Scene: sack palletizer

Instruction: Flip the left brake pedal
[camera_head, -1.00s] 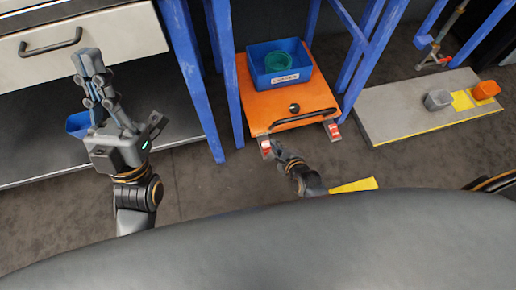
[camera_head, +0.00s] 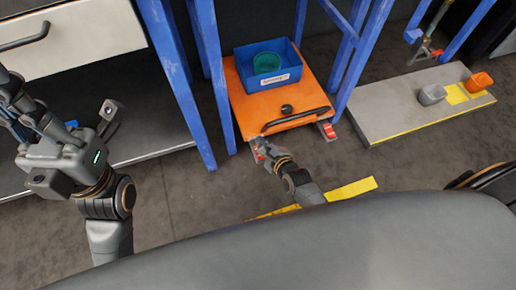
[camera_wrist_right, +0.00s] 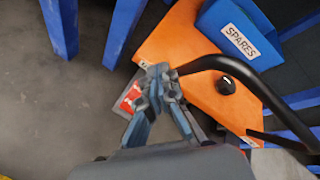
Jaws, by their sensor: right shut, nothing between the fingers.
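The orange cart (camera_head: 262,111) stands with its front toward me. The left brake pedal (camera_head: 257,151) is a small red and white plate at its front left corner. It also shows in the right wrist view (camera_wrist_right: 128,99), partly hidden by my fingers. My right gripper (camera_head: 265,151) is shut and empty, with its fingertips (camera_wrist_right: 160,82) at the pedal's edge. I cannot tell whether they touch it or how the pedal is tilted. The right pedal (camera_head: 328,131) is at the other front corner. My left gripper (camera_head: 8,88) is at the left edge, its fingers partly cut off.
A blue SPARES bin (camera_head: 268,68) with a green container (camera_head: 266,64) sits on the cart. The cart's black handle (camera_head: 296,119) arches near the right gripper. Blue posts (camera_head: 207,90) flank the cart. A grey platform (camera_head: 400,105) is at right.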

